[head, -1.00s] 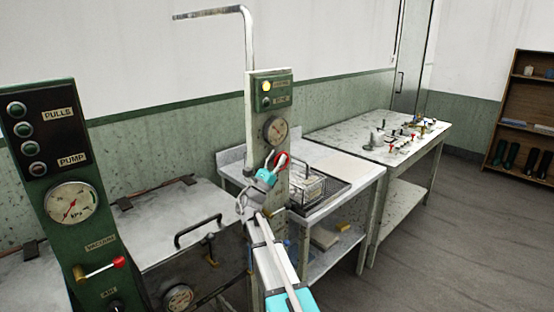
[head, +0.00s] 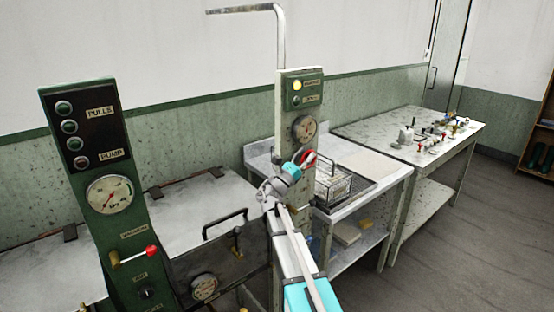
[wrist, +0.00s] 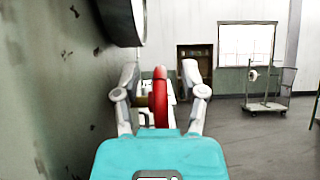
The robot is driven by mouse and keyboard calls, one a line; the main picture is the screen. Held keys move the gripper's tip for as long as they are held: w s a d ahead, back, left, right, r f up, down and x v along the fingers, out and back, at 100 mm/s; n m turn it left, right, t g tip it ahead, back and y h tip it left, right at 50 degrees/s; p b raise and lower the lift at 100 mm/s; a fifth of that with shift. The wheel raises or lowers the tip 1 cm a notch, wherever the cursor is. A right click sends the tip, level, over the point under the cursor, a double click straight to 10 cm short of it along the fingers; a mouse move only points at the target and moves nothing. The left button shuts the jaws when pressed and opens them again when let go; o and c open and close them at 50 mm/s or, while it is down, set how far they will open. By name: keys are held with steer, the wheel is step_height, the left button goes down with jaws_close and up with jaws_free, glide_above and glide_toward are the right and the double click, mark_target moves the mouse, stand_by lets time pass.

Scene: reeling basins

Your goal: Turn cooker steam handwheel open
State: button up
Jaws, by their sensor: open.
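The red handwheel (head: 308,158) sits on the front of the pale cooker column (head: 300,110), below a round gauge (head: 304,129). In the wrist view the red handwheel (wrist: 160,97) shows edge-on, with a brass stem at its left. My gripper (wrist: 160,88) is open, with one finger on each side of the wheel in that view. I cannot tell whether either finger touches it. In the head view my gripper (head: 300,160) is at the wheel's left and partly covers it.
A green panel (head: 110,190) with gauge and lever stands at the left. A wire basket (head: 332,185) rests on the bench right behind the column. A second table (head: 375,129) holds small valves. A wheeled cart (wrist: 265,108) stands far off. Floor at the right is clear.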

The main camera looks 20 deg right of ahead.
steer(key=shift+w+d+r+g+y+p, duration=0.1)
steer(key=shift+d+r+g+y+p, duration=0.15)
steer(key=shift+y+p, duration=0.85)
steer(key=shift+d+r+g+y+p, duration=0.15)
steer(key=shift+g+y+p, duration=0.3)
steer(key=shift+p, duration=1.1)
steer(key=y+p, duration=0.1)
steer(key=p, duration=0.1)
steer(key=g+y+p, duration=0.1)
steer(key=y+p, duration=0.1)
steer(key=p, duration=0.1)
steer(key=shift+w+d, duration=0.15)
steer(key=shift+d, duration=0.2)
steer(key=shift+a+f, duration=0.15)
steer(key=shift+a, duration=0.1)
steer(key=v, duration=1.3)
steer(key=shift+a, duration=0.15)
steer(key=shift+f+b, duration=0.35)
steer(key=shift+b, duration=0.05)
